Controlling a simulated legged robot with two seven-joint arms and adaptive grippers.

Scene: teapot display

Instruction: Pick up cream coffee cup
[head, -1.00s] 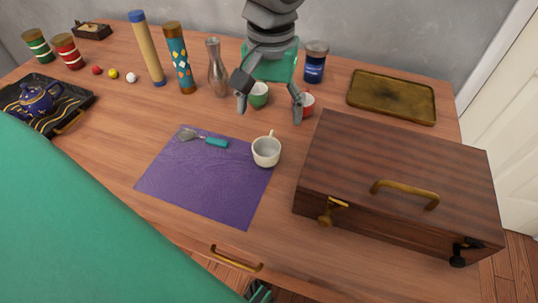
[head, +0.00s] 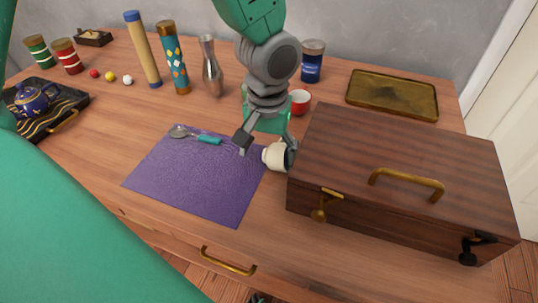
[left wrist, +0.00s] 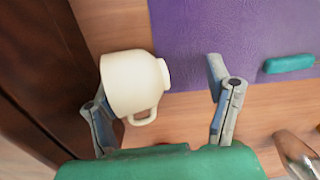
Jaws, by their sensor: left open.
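The cream coffee cup (head: 273,157) is tipped over beside the right edge of the purple mat, close to the wooden box. Its foot points toward the mat and its mouth toward the box. In the left wrist view the cup (left wrist: 128,82) lies between the spread fingers, nearer the left one, with its handle toward the palm. My left gripper (head: 266,148) is open and low over the table, with the cup by its right finger in the head view. Contact with that finger is unclear. My right gripper is not in view.
The wooden box (head: 400,170) stands close at the right of the cup. The purple mat (head: 190,180) holds a teal-handled utensil (head: 208,140). A red cup (head: 300,102) and a metal vase (head: 211,70) stand behind. The table front is clear.

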